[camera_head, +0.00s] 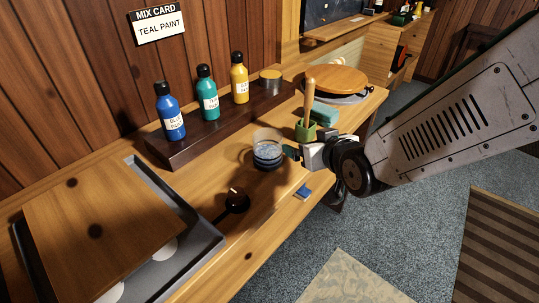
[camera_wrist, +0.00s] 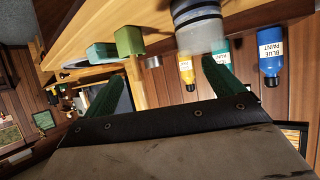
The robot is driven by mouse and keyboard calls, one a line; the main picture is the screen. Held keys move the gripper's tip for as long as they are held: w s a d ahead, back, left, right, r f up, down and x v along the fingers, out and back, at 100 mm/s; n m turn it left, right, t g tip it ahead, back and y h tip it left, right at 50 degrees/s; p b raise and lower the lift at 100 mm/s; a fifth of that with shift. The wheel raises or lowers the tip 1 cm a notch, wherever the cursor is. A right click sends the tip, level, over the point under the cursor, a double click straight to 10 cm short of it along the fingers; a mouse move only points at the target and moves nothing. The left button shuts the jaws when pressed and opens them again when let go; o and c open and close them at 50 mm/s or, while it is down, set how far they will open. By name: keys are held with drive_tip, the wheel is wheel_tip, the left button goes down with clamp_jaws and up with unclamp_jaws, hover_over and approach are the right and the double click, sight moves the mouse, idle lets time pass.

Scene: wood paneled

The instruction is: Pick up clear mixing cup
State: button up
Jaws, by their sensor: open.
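The clear mixing cup (camera_head: 267,143) stands upright on the wooden bench, with a bluish, dark-banded lower part. My gripper (camera_head: 290,153) is just to its right, at about cup height, fingers towards it. I cannot tell whether they touch. In the wrist view the cup (camera_wrist: 197,26) shows at the top edge, partly cut off. It is in front of the right-hand green finger, off-centre between the fingers. My gripper (camera_wrist: 174,62) is open, with nothing between the fingers.
Blue (camera_head: 169,112), teal (camera_head: 207,94) and yellow (camera_head: 239,78) paint bottles stand on a dark riser behind the cup. A green pot (camera_head: 305,132) with a wooden handle is close behind my gripper. A dark round object (camera_head: 237,200) and a grey tray (camera_head: 203,238) lie nearer left.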

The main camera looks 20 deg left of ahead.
sight(262, 136)
drive_tip(key=a+y, duration=0.1)
drive_tip(key=a, duration=0.1)
drive_tip(key=s+a+f+n, duration=0.1)
drive_tip(key=a, duration=0.1)
drive_tip(key=s+a+f+y, duration=0.1)
drive_tip(key=a, duration=0.1)
drive_tip(key=shift+a+y, duration=0.15)
drive_tip(key=shift+y, duration=0.15)
drive_tip(key=shift+a+t, duration=0.3)
drive_tip(key=shift+a, duration=0.05)
drive_tip(key=x, duration=0.7)
drive_tip(key=shift+w, duration=0.2)
drive_tip(key=c, duration=1.4)
drive_tip(key=shift+r, duration=5.1)
